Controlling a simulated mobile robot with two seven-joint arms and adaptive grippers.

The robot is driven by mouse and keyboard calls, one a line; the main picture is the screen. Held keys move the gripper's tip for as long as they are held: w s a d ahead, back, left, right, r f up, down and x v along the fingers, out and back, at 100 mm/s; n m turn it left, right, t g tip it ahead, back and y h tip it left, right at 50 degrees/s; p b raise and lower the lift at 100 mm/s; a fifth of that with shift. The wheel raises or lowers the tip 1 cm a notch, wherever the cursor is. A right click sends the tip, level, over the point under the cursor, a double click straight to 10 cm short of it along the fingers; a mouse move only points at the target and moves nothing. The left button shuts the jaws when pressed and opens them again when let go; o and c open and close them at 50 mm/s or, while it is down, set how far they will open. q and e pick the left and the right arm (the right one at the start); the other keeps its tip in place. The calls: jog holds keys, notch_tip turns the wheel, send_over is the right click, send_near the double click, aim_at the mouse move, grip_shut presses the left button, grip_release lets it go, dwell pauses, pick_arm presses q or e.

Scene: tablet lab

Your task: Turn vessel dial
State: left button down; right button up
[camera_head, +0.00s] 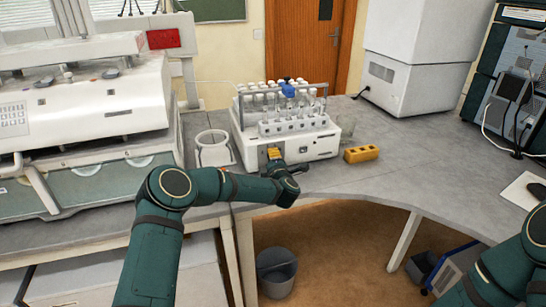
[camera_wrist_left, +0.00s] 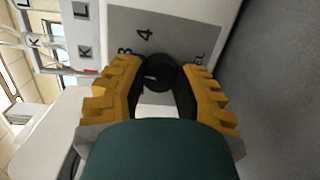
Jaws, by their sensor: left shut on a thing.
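The vessel dial (camera_wrist_left: 158,70) is a round black knob on a grey panel (camera_wrist_left: 190,32) marked with 3, 4 and a partly hidden word ending in "EL". My left gripper (camera_wrist_left: 160,78) has its yellow-padded fingers on both sides of the dial, shut on it. In the head view my left gripper (camera_head: 274,154) is at the front face of the white dissolution-type machine (camera_head: 312,147), left of its middle, and hides the dial there. My right arm enters at the lower right; its gripper is out of view.
A rack of vials (camera_head: 298,127) stands on the machine. A large white instrument (camera_head: 85,110) fills the left.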

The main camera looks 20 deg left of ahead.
pick_arm(q)
jog(key=shift+r+m+p, duration=0.2)
jog(key=shift+m+p, duration=0.15)
jog(key=shift+m, duration=0.65)
jog(key=shift+a, duration=0.1)
jog(key=c, duration=0.6)
grip_release()
jog(key=shift+f, duration=0.1)
jog(key=v, duration=1.2)
jog(key=shift+w, duration=0.1)
